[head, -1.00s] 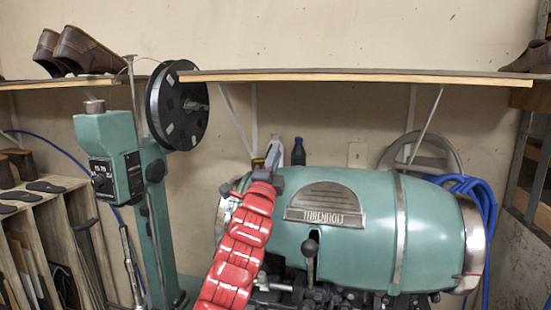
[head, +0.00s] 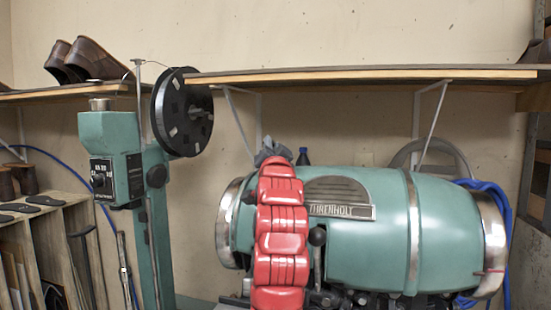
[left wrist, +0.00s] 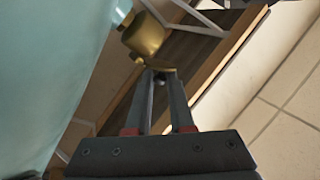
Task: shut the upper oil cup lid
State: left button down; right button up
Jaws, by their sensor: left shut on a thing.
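The upper oil cup (left wrist: 146,36) is a brass cup on the side of the green machine barrel, at the top middle of the left wrist view. Its lid (left wrist: 157,66) is a thin brass piece seen nearly edge-on at my fingertips, standing away from the cup's body. My left gripper (left wrist: 161,80) is shut on the lid, with a small part of it between the tips. In the head view my left gripper (head: 271,152) is at the barrel's upper left, partly behind my red arm, and the cup is hidden there. My right gripper is not in view.
The green barrel (head: 380,215) fills the lower right of the head view. A wooden shelf (head: 370,74) runs above and behind it. A green post with a black reel (head: 180,112) stands left.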

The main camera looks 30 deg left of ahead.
pick_arm(q)
jog(key=n+g, duration=0.2)
jog(key=n, duration=0.1)
jog(key=shift+s+a+n+y+b, duration=0.1)
jog(key=shift+a+n+y+b, duration=0.2)
jog(key=shift+a, duration=0.05)
jog(key=n, duration=0.1)
jog(key=n+g, duration=0.1)
jog(key=n, duration=0.1)
jog(key=shift+s+a, duration=0.1)
jog(key=shift+a, duration=0.3)
jog(key=n, duration=0.1)
jog(key=n+g+h, duration=0.1)
jog(key=n, duration=0.1)
jog(key=a+n, duration=0.1)
jog(key=shift+s+f+g+h, duration=0.1)
jog(key=shift+f+g+h, duration=0.2)
jog(key=shift+f+g, duration=0.1)
jog(key=shift+a+f+n, duration=0.15)
jog(key=shift+n, duration=0.65)
jog(key=shift+h, duration=0.3)
jog(key=c, duration=0.8)
grip_release()
